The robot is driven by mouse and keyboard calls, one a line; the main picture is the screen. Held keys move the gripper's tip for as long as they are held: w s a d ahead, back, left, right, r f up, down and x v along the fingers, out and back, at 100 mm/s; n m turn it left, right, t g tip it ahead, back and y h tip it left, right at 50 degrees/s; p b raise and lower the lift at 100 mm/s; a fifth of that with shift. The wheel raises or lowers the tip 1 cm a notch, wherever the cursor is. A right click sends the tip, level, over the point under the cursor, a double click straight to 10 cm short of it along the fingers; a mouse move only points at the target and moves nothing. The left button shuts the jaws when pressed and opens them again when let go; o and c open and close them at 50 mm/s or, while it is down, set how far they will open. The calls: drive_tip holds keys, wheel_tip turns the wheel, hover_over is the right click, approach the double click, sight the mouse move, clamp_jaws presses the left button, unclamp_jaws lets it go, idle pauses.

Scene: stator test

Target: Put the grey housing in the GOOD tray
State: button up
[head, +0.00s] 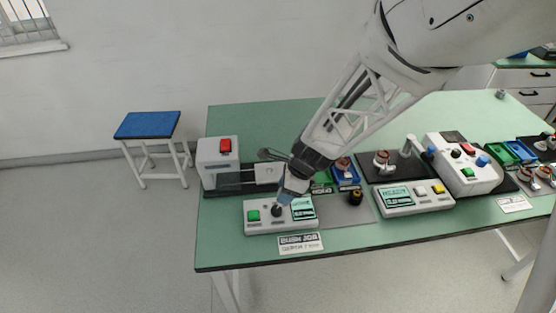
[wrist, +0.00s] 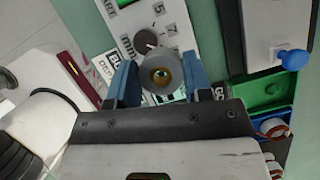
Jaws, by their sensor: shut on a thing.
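The grey housing (wrist: 161,73) is a short round cylinder with a bore that shows a brass-coloured ring. My gripper (wrist: 160,82) has blue fingers shut on its two sides. In the head view my gripper (head: 291,192) points down above the front control box, and the housing is hard to make out there. A green tray (head: 322,178) stands just right of and behind my gripper, partly hidden by it. It seems to show at the right in the wrist view (wrist: 265,113). I cannot read a GOOD label on it.
The control box (head: 250,228) with a green button, a knob and a screen lies below my gripper. A blue tray (head: 347,182) holds a copper-wound part. A machine with a red button (head: 213,160) stands left. A second control box (head: 410,205) stands right. The table's back left is clear.

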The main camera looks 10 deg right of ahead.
drive_tip(key=shift+w, duration=0.1)
idle(0.5)
drive_tip(key=w+d+r, duration=0.1)
drive_tip(key=w+d, duration=1.2)
drive_tip(key=w, duration=0.3)
drive_tip(key=shift+w+d, duration=0.1)
drive_tip(key=shift+f, duration=0.25)
drive_tip(key=shift+f, duration=2.15)
drive_tip(key=shift+f, duration=1.4)
drive_tip(key=o, duration=1)
drive_tip(key=shift+c, duration=0.2)
